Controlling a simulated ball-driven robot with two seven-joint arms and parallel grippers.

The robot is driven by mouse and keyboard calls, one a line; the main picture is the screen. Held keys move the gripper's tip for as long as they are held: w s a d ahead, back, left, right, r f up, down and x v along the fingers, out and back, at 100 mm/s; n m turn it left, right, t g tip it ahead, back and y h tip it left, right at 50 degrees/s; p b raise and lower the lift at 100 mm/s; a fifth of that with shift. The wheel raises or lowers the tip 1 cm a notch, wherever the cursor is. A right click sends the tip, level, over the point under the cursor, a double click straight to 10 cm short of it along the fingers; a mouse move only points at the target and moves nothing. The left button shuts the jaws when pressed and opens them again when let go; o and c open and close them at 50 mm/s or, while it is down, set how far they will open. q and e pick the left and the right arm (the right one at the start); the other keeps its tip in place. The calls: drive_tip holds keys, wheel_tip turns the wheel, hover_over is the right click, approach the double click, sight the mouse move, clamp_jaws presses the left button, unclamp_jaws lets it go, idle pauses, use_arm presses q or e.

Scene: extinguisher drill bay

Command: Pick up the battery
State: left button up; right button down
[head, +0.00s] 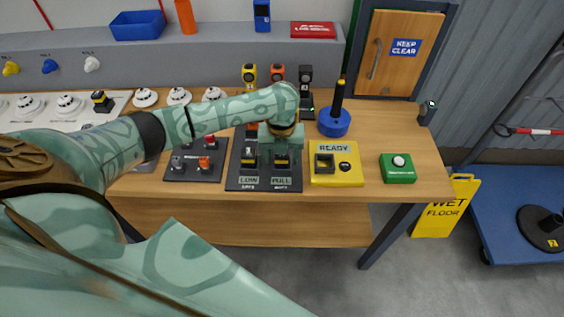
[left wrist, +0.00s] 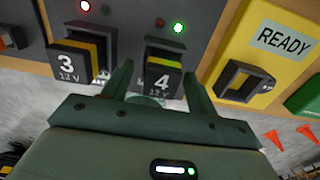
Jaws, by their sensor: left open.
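Two black and yellow batteries sit in the dark charging panel (head: 234,181) on the bench. Battery 3 (left wrist: 76,62) is in the left slot, labelled LOW, with a red light above it. Battery 4 (left wrist: 164,80) is in the right slot, with a green light above it; its label appears to read FULL. My left gripper (head: 281,148) is over the right slot and partly hides battery 4 in the head view. In the left wrist view its open fingers (left wrist: 158,77) stand on either side of battery 4. Contact cannot be told. My right gripper is not in view.
A yellow READY box (head: 350,178) with a dark square socket stands right of the panel. Beyond it is a green box with a white button (head: 397,168). A blue round base with a black post (head: 334,122) stands behind. A switch panel (head: 195,167) lies to the left.

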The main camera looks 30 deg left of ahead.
use_arm(q)
drive_tip(key=c, duration=1.3)
drive_tip(key=shift+o, duration=0.2)
